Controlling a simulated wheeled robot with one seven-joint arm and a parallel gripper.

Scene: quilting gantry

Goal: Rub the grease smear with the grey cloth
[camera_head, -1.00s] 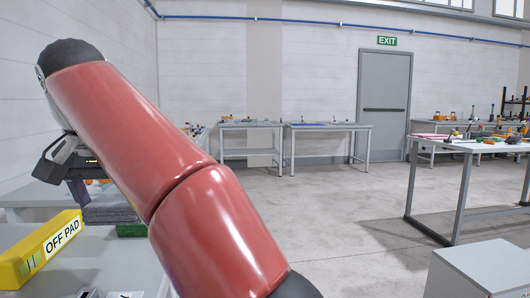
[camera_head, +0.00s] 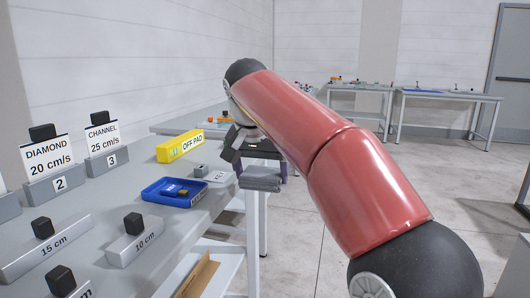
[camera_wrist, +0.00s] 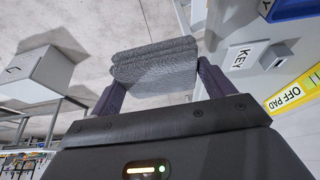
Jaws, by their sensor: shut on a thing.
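The grey cloth (camera_head: 262,184) is a folded, rough-textured pad. My gripper (camera_head: 260,168) is shut on it and holds it beside the right edge of the near bench. In the wrist view the cloth (camera_wrist: 153,68) spans between the two dark fingers of my gripper (camera_wrist: 155,84), with the pale floor behind it. I cannot make out a grease smear in either current view.
The bench (camera_head: 140,180) holds a yellow OFF PAD bar (camera_head: 180,146), a blue tray (camera_head: 150,194), a small grey block (camera_head: 201,170) and signs DIAMOND (camera_head: 46,157) and CHANNEL (camera_head: 102,138). Several black-knobbed blocks stand in front. Open floor (camera_head: 300,240) lies right.

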